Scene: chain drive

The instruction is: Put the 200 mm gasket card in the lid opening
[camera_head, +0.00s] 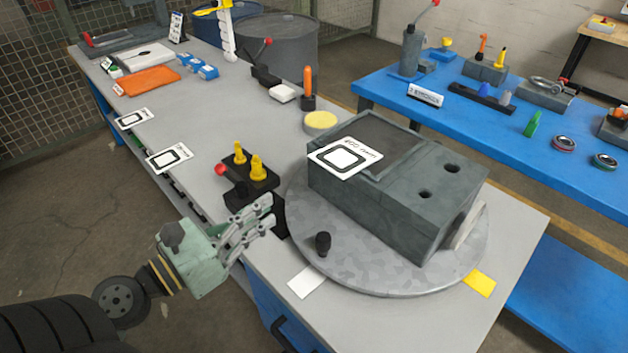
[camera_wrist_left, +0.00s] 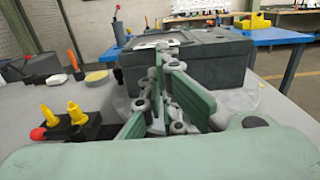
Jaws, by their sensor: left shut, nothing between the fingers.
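A white gasket card (camera_head: 345,156) with a black square outline lies on top of the grey gearbox-like housing (camera_head: 375,208). Its printed size is too small to read surely. It sits at the left front corner of the recessed lid opening (camera_head: 392,135), partly over the housing's edge. Two similar cards, one (camera_head: 170,158) nearer and one (camera_head: 132,118) farther, lie along the left edge of the grey table. My left gripper (camera_head: 268,213) is shut and empty, left of the housing and apart from it. It also shows in the left wrist view (camera_wrist_left: 168,60). My right gripper is out of view.
The housing stands on a round grey turntable (camera_head: 310,235) with a black knob (camera_head: 323,243). A black block with yellow plugs (camera_head: 258,170) and a red knob is close beside my left gripper. An orange-handled tool (camera_head: 307,85) and a yellow disc (camera_head: 320,122) stand behind.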

